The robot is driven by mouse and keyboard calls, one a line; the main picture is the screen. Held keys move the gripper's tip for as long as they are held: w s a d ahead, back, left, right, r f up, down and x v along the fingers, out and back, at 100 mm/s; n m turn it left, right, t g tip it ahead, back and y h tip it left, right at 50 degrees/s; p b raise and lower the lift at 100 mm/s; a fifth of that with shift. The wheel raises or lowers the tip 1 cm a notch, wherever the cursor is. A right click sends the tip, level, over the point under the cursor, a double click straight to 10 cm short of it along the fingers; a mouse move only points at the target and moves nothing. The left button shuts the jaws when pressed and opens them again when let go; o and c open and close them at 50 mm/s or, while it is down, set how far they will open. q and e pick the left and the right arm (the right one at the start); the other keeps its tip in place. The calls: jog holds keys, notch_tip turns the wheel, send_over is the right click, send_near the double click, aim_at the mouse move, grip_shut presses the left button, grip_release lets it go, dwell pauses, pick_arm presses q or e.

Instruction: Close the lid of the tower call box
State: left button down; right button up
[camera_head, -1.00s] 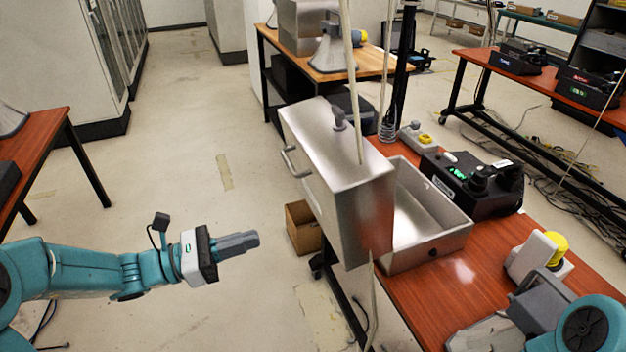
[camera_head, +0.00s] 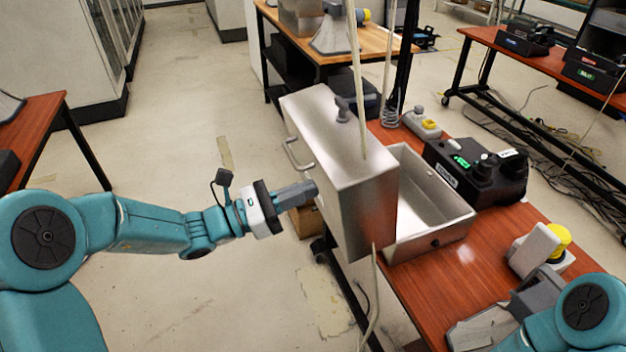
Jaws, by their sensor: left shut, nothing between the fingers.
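The tower call box is a metal box whose open tray-like body (camera_head: 440,222) rests on the red-brown table. Its lid (camera_head: 350,190) is a deep metal shell with a handle on its left face, swung open to the left and standing upright over the table's left edge. My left gripper (camera_head: 308,190) is shut and empty, pointing right, with its tips at the lid's left face in the picture, below the handle; I cannot tell if they touch. My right gripper (camera_head: 485,325) is low at the right over the table, seen partly, and its fingers are not clear.
A black phone unit (camera_head: 478,172) with a green display stands right of the box. A grey device with a yellow knob (camera_head: 542,245) sits near my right arm. A cardboard box (camera_head: 305,220) is on the floor behind my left gripper. Pale cords hang by the lid.

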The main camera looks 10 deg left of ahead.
aim_at(328, 171)
pick_arm(q)
jog(key=shift+x, duration=1.2)
jog(key=shift+r+p, duration=0.1)
jog(key=shift+p, duration=0.2)
